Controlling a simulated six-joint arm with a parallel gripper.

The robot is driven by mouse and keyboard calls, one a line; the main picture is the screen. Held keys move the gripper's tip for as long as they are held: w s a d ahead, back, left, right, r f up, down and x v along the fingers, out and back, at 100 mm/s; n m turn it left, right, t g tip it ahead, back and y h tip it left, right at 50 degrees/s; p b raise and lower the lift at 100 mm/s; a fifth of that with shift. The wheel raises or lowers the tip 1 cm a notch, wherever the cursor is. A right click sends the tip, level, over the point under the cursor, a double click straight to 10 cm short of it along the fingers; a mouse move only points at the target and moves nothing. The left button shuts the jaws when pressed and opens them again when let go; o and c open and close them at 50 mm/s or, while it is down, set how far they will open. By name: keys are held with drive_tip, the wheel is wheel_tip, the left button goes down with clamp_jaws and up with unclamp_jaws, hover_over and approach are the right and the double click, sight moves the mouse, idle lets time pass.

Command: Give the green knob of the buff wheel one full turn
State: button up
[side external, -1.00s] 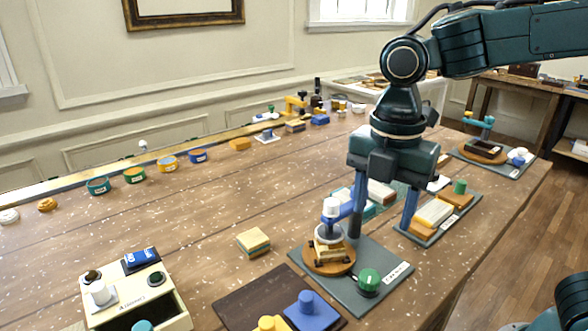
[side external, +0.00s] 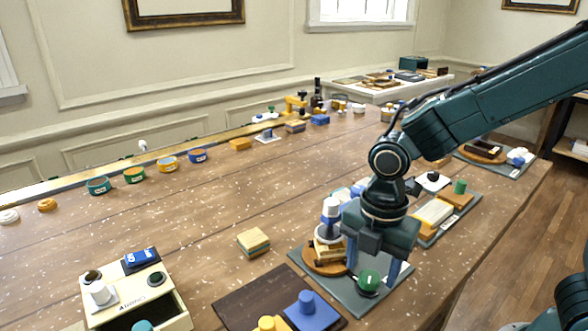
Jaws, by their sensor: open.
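The green knob (side external: 369,281) sits on the front right part of a dark grey base plate (side external: 345,292). The buff wheel station on that plate has a round wooden disc (side external: 312,262) and a white and blue head above it (side external: 331,210). My gripper (side external: 372,268) is open and pointing down, with its two blue fingers on either side of the knob as seen here. One finger is at the knob's left and the other at its right. I cannot tell whether either finger touches the knob. The plate's label is partly hidden behind my gripper.
A dark board with a blue block (side external: 307,311) and yellow pieces lies at the front. A cream box (side external: 137,292) with an open drawer stands at front left. A tray with cream and orange blocks (side external: 434,212) lies behind my gripper. The table's middle left is mostly clear.

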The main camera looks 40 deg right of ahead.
drive_tip(key=shift+f, duration=0.7)
drive_tip(key=c, duration=1)
drive_tip(key=shift+o, duration=0.2)
drive_tip(key=shift+m, duration=0.3)
